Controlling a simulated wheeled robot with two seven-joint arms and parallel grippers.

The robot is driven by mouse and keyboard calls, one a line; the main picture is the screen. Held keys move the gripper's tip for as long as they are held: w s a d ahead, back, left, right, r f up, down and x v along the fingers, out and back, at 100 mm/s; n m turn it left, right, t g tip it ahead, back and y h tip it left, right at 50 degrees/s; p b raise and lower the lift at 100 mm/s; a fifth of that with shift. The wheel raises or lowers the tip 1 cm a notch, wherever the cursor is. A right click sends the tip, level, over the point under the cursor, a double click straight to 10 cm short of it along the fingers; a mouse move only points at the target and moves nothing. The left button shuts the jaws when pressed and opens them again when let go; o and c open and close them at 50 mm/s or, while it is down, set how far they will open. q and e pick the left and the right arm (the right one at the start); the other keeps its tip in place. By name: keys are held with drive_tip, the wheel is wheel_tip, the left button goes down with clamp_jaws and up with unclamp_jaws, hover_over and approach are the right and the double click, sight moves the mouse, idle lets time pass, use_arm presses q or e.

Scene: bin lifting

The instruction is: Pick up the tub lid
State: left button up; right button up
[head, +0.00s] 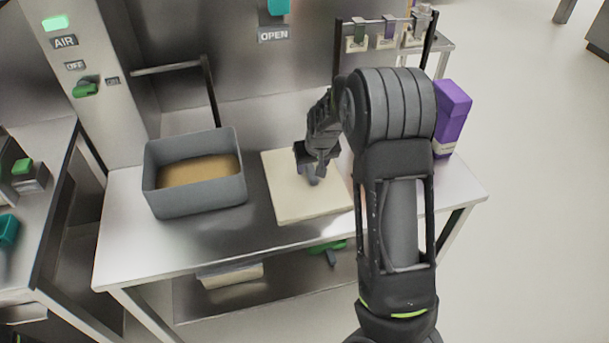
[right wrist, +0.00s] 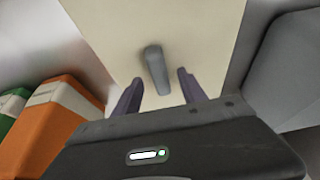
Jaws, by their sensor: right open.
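The tub lid (head: 290,204), a flat cream square, lies on the steel table. Its short grey handle (head: 313,177) stands up near its middle and also shows in the right wrist view (right wrist: 155,68). My right gripper (head: 313,168) is open above the lid, close to the handle. In the right wrist view its two fingertips (right wrist: 158,90) are apart, with the handle just beyond and between them. Whether they touch the lid, I cannot tell. My left gripper is out of view.
A grey tub (head: 195,198) with brown contents stands left of the lid on the table (head: 140,245). A purple box (head: 452,112) stands at the right, behind my arm. Orange (right wrist: 50,125) and green boxes show in the right wrist view. A rack stands behind.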

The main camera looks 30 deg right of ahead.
drive_tip(key=shift+w+d+f, duration=0.1)
drive_tip(key=shift+w+f, duration=0.15)
drive_tip(key=shift+f, duration=0.35)
drive_tip(key=shift+c, duration=0.2)
clamp_jaws()
idle(0.5)
